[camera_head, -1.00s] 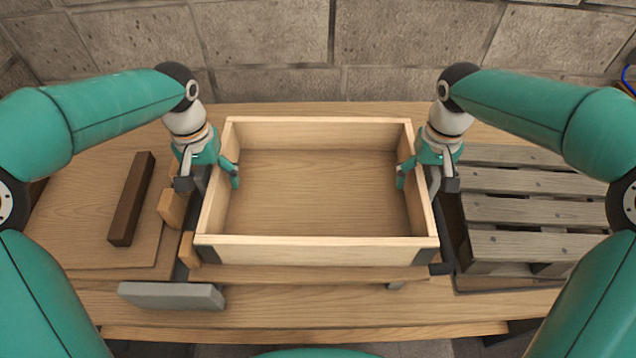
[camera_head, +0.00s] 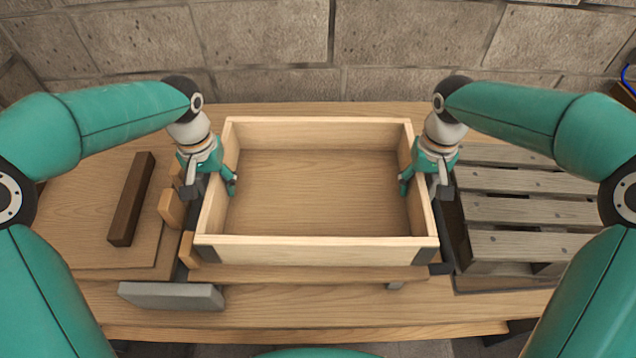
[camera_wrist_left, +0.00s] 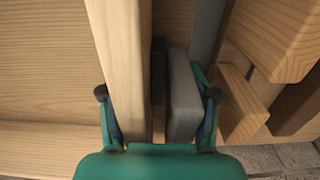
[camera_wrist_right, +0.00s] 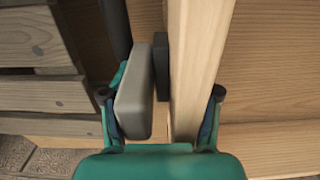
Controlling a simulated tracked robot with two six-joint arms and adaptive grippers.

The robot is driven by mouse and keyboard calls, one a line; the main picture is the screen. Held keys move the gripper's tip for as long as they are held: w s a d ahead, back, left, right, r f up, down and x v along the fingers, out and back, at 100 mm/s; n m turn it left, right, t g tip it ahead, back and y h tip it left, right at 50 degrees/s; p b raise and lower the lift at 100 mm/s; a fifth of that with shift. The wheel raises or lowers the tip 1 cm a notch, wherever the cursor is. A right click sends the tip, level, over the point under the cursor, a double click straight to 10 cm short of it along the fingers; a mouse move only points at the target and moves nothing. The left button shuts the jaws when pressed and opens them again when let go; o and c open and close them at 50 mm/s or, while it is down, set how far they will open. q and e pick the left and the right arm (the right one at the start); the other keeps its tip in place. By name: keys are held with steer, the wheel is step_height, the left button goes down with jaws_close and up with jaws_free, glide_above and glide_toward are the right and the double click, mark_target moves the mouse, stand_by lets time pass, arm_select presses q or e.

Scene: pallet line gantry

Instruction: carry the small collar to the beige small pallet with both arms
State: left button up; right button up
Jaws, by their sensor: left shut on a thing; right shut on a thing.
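The small collar (camera_head: 318,252), a pale rectangular wooden frame, lies level in the middle of the head view, with wood surface visible through it. My left gripper (camera_head: 211,186) is shut on its left wall, one finger inside and one outside. My right gripper (camera_head: 424,188) is shut on its right wall in the same way. The gripped walls show in the left wrist view (camera_wrist_left: 122,60) and the right wrist view (camera_wrist_right: 198,60). A slatted grey-beige pallet (camera_head: 530,211) is at the right; no clearly beiger one shows.
A dark brown bar (camera_head: 131,198) lies on a wooden board (camera_head: 85,215) at the left. Small wooden blocks (camera_head: 172,207) stand close to the collar's left side. A grey slab (camera_head: 172,296) is at the front left. A stone wall (camera_head: 300,45) rises behind the table (camera_head: 330,308).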

arm_select(q)
steer(key=shift+a, duration=0.1)
jaws_close()
arm_select(e)
steer(key=shift+d, duration=0.1)
jaws_close()
arm_select(q)
steer(key=shift+r, duration=0.15)
arm_select(e)
steer(key=shift+r, duration=0.1)
